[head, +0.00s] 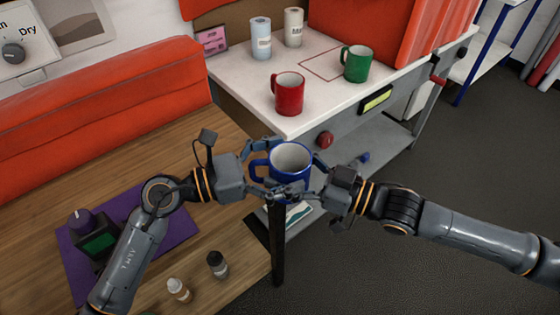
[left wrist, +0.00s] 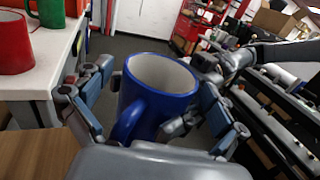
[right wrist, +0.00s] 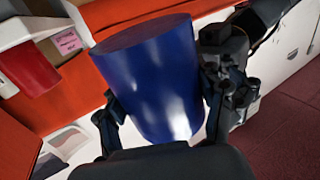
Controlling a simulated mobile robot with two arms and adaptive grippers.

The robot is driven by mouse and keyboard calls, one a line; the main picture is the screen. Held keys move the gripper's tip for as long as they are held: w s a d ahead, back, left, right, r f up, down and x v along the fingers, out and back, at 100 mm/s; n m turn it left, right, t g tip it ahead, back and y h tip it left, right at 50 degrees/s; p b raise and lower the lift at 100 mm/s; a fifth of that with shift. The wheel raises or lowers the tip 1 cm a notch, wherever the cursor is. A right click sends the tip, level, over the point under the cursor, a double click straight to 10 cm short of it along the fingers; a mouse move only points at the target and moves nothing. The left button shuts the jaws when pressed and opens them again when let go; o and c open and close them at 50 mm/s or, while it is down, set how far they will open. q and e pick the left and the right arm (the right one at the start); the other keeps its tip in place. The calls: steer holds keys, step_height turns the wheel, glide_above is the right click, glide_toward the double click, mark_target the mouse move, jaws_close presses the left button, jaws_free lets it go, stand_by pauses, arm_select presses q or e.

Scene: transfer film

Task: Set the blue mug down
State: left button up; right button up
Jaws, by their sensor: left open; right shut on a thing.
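The blue mug (head: 291,161) is held in the air in front of the white cart's near corner, upright in the head view. My right gripper (head: 312,178) is shut on it; the mug body fills the space between its fingers in the right wrist view (right wrist: 155,85). My left gripper (head: 268,168) is open at the mug's left, on the handle side, its fingers spread on either side of the mug. In the left wrist view the mug (left wrist: 155,95) stands between the open fingers with its handle toward the palm. Contact by the left fingers cannot be told.
A red mug (head: 288,95) and a green mug (head: 357,64) stand on the white cart top (head: 325,95), by a red outlined rectangle (head: 334,64). Two cans stand behind. The wooden table (head: 225,240) holds a purple mat (head: 174,226), a dark device and two small bottles.

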arm_select(q)
steer(key=shift+c, duration=0.4)
steer(key=c, duration=1.4)
steer(key=shift+c, duration=0.3)
arm_select(e)
steer(key=o, duration=1.5)
steer(key=shift+o, duration=0.2)
